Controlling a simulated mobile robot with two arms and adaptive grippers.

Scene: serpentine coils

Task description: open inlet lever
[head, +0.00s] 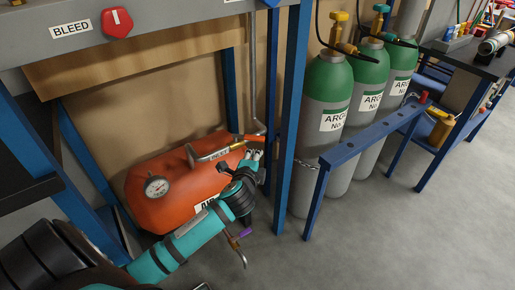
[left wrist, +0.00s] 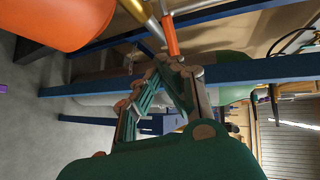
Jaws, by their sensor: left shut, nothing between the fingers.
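An orange-red air tank (head: 170,185) stands on the floor under the bench, with a gauge (head: 157,187) on its left end. A pipe (head: 214,154) leaves its top, and an orange lever (head: 248,138) sits at the pipe's right end. In the left wrist view the orange lever (left wrist: 170,36) hangs from a metal pipe fitting. My left gripper (head: 256,153) is just below the lever, its fingers shut and empty. In the wrist view its fingertips (left wrist: 168,66) are close to the lever's lower end; I cannot tell whether they touch. My right gripper is not in view.
A blue post (head: 291,110) stands just right of my left gripper. Green-topped argon cylinders (head: 327,115) stand behind a blue rail (head: 370,137). A purple handle (head: 232,241) shows beside my left arm. A red knob (head: 117,22) marked BLEED is above. The right floor is clear.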

